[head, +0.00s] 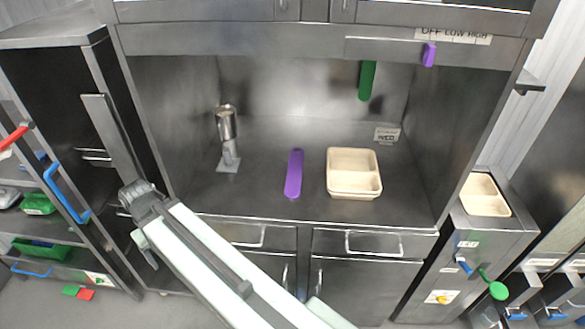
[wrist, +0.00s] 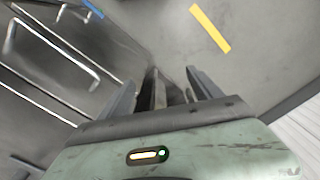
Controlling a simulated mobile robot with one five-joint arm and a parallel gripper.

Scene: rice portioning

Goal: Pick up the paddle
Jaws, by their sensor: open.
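In the head view my arm reaches to the left, well away from the paddle, and I cannot make out the fingertips there. The paddle is not seen in the wrist view.
A metal dispenser (head: 228,140) stands left on the counter (head: 250,195). A green strip (head: 367,80) hangs above the counter. Another beige container (head: 484,196) sits at right. Shelves with handles stand at left.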

